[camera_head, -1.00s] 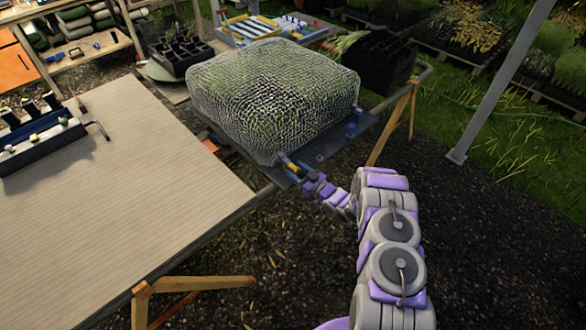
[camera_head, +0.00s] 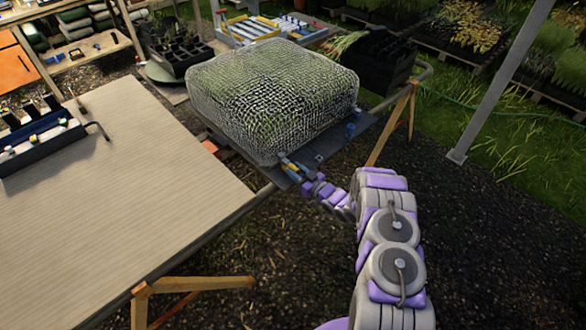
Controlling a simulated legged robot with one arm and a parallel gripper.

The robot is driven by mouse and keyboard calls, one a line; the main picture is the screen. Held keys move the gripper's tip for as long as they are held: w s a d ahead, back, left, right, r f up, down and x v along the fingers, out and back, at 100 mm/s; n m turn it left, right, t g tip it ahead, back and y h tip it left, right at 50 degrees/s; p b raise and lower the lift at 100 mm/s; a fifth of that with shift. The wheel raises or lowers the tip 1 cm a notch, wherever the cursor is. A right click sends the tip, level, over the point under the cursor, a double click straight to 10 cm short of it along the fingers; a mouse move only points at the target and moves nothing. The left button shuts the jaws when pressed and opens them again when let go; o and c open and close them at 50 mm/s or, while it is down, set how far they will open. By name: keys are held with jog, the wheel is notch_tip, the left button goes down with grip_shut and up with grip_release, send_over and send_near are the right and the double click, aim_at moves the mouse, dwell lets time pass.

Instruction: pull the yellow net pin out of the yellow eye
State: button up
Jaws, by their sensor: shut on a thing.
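My gripper (camera_head: 300,174) is at the near corner of the net-covered tray, at the end of my purple and grey arm. It is shut on the yellow net pin (camera_head: 291,167), of which a small yellow part shows between the jaws. The yellow eye is too small and too covered by the gripper to make out, so I cannot tell whether the pin is still in it. The net (camera_head: 270,95) is a pale mesh drawn over green plants. A blue pin (camera_head: 351,129) stands at the tray's right corner.
A beige table (camera_head: 120,190) fills the left, with a dark toolbox (camera_head: 40,145) on it. The dark tray board (camera_head: 335,150) rests on rails with a wooden trestle (camera_head: 394,125). A grey post (camera_head: 500,85) stands at right. Dark open ground lies right of my arm.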

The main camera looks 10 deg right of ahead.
jog(key=shift+s+d, duration=0.1)
jog(key=shift+d, duration=0.05)
jog(key=shift+p+v, duration=0.9)
jog(key=shift+v, duration=3.7)
